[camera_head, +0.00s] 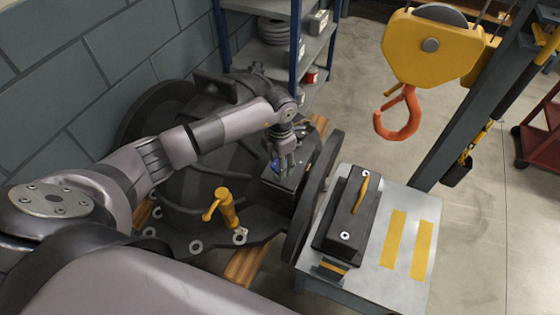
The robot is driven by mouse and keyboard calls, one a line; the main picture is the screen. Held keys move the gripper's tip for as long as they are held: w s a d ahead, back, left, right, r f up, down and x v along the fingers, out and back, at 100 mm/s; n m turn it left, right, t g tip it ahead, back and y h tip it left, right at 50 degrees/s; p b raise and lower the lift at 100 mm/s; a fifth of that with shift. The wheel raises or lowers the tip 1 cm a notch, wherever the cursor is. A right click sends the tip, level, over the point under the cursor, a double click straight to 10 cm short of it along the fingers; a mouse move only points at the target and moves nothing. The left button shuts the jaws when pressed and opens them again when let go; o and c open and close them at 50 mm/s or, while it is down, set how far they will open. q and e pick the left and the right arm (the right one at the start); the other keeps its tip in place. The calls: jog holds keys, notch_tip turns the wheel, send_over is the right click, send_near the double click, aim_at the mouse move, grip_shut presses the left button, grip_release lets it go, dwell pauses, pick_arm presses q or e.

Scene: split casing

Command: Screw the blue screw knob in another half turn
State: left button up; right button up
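The blue screw knob (275,166) shows as a small patch of blue on a dark block of the big dark casing (205,175), in the middle of the view. My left gripper (285,163) points down right at the knob, and its fingers hide part of it. The fingers look close together, but at this size I cannot tell whether they are shut on the knob or only beside it. My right gripper is not in view.
A yellow handle (223,207) stands up from the casing's front flange. To the right, a metal table (405,285) bears a dark block with a yellow handle (350,215). An orange hook (398,115) hangs from a yellow hoist. A shelf rack (300,52) stands behind.

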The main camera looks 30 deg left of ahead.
pick_arm(q)
jog(key=c, duration=0.7)
jog(key=shift+f+m+b, duration=0.15)
jog(key=shift+m+b, duration=0.45)
jog(key=shift+b, duration=0.35)
jog(key=m+b, duration=1.4)
jog(key=b, duration=0.1)
jog(key=m+b, duration=0.3)
jog(key=shift+m, duration=0.3)
jog(key=shift+m+b, duration=1.2)
jog(key=shift+m, duration=0.3)
jog(key=shift+r, duration=0.2)
